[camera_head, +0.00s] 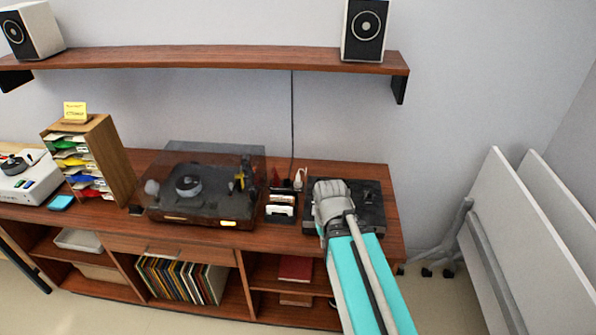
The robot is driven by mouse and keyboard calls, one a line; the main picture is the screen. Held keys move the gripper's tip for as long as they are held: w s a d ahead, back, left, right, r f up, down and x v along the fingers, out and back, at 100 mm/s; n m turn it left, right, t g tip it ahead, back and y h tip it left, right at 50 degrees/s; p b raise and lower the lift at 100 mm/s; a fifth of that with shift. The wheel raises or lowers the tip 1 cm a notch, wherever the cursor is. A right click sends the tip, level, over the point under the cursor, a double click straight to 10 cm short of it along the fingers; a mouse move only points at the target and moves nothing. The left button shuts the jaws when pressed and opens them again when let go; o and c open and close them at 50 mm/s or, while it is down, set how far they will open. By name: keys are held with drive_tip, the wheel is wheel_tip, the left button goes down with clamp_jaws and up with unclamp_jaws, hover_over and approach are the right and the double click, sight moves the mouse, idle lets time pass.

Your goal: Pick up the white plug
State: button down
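A small white upright thing (300,178), which may be the white plug, stands at the back of the cabinet top, between a black holder and my arm. It is too small to make out clearly. The end of my arm with my gripper (330,192) is just to its right, over a dark flat device (370,206). The grey wrist hides the fingers, so I cannot see whether they are open or hold anything. I cannot tell if the gripper touches the device.
A turntable with a clear lid (205,190) stands left of the black holder (281,207) with white items. A wooden paper sorter (110,160) is further left. A shelf (220,58) with two speakers hangs above; a black cable (292,120) runs down the wall.

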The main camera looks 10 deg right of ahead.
wheel_tip(320, 180, up, 9)
drive_tip(key=p, duration=0.7)
drive_tip(key=shift+p, duration=0.35)
drive_tip(key=shift+r, duration=0.1)
